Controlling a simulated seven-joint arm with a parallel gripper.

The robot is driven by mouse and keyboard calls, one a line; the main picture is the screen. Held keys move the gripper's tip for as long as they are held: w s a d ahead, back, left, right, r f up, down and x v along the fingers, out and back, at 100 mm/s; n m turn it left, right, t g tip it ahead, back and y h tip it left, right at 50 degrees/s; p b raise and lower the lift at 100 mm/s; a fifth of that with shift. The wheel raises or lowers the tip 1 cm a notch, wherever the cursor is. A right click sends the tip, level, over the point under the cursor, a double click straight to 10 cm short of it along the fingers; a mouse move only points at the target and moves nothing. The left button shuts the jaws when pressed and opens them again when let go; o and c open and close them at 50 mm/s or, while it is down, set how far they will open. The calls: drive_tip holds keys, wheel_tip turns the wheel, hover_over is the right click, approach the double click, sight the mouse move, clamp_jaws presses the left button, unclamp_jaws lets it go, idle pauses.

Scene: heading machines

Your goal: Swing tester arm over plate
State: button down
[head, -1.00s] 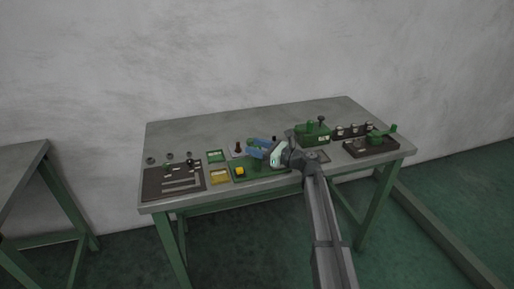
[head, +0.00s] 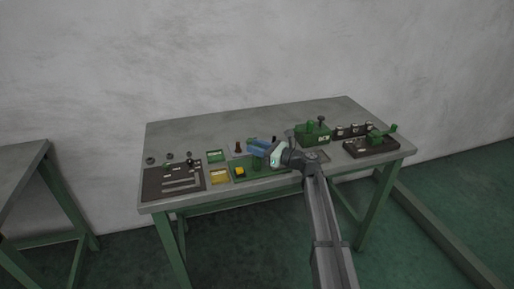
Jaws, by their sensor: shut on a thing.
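The tester has a flat green base (head: 272,171) near the front middle of the table. A yellow block (head: 239,171) sits at its left end, and a short green post (head: 256,163) stands on it.
Left are a dark slotted board (head: 174,182), a green tray (head: 216,156) and a yellow tray (head: 219,177). A dark red peg (head: 238,147) stands close behind my fingers. Right are a green machine (head: 312,133) and a dark fixture (head: 371,147). The table's back is clear.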

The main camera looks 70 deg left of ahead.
drive_tip(key=shift+r+t, duration=0.15)
drive_tip(key=shift+t, duration=0.15)
drive_tip(key=shift+d+m+t+y, duration=0.15)
drive_tip(key=shift+m+t+y, duration=0.95)
drive_tip(key=m+t+y, duration=0.1)
drive_tip(key=m+t, duration=0.1)
drive_tip(key=t, duration=0.1)
drive_tip(key=shift+s+y, duration=0.1)
drive_tip(key=shift+y, duration=0.2)
drive_tip(key=shift+a+m+t+y, duration=0.1)
drive_tip(key=shift+m+t+y, duration=0.25)
drive_tip(key=shift+m+t, duration=1.05)
drive_tip(key=shift+a+m+t+y, duration=0.1)
drive_tip(key=shift+m+t+y, duration=0.25)
drive_tip(key=shift+m+t, duration=1)
drive_tip(key=shift+a+r+n+t, duration=0.1)
drive_tip(key=shift+n+t, duration=0.15)
drive_tip(key=shift+t, duration=0.5)
drive_tip(key=c, duration=0.9)
unclamp_jaws()
drive_tip(key=shift+o, duration=0.2)
drive_tip(key=shift+d, duration=0.2)
